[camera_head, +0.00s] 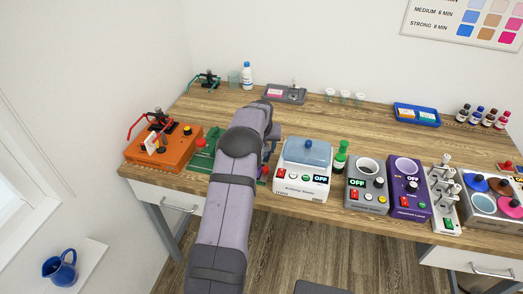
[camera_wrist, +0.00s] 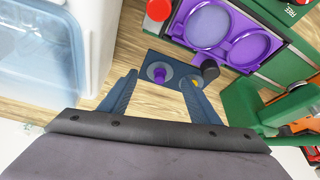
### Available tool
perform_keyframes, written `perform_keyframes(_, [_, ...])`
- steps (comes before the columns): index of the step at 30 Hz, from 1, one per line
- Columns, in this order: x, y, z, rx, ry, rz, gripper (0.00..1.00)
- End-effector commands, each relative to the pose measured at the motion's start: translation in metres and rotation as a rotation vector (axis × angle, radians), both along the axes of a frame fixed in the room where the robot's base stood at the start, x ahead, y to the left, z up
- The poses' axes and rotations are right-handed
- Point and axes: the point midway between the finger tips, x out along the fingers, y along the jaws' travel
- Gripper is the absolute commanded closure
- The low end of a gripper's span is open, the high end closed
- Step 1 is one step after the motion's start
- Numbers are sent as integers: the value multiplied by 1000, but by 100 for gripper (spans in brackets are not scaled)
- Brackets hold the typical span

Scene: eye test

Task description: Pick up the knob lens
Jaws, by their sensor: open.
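In the wrist view a small grey disc with a purple knob (camera_wrist: 159,74) on it, which looks like the knob lens, lies on a dark blue plate (camera_wrist: 178,66). My gripper (camera_wrist: 160,80) is open, one finger left of the knob and the other right of it. Both appear apart from the knob, and nothing is held. The height of the fingertips above the plate is hard to tell. In the head view my arm hides the gripper and the knob.
In the wrist view a purple double-ring frame (camera_wrist: 233,51) with a black knob (camera_wrist: 210,69) sits beside the plate, in a green device (camera_wrist: 246,103). A white bath with a blue lid (camera_wrist: 38,52) stands at left. In the head view an orange device (camera_head: 178,149) stands left.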

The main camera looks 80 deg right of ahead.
Motion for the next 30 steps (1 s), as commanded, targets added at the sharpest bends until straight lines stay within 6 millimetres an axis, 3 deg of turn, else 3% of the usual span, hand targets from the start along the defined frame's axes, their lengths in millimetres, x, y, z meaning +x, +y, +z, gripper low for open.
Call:
perform_keyframes(6, [2, -7, -15, 1, 0, 0, 44])
perform_keyframes(17, [2, -8, -20, -1, 0, 0, 44])
perform_keyframes(21, [2, -8, -20, -1, 0, 0, 77])
perform_keyframes(23, [2, -8, -20, 0, 0, 0, 87])
perform_keyframes(24, [2, -8, -20, 0, 0, 0, 100])
perform_keyframes(30, [2, -7, -21, 2, 0, -1, 100])
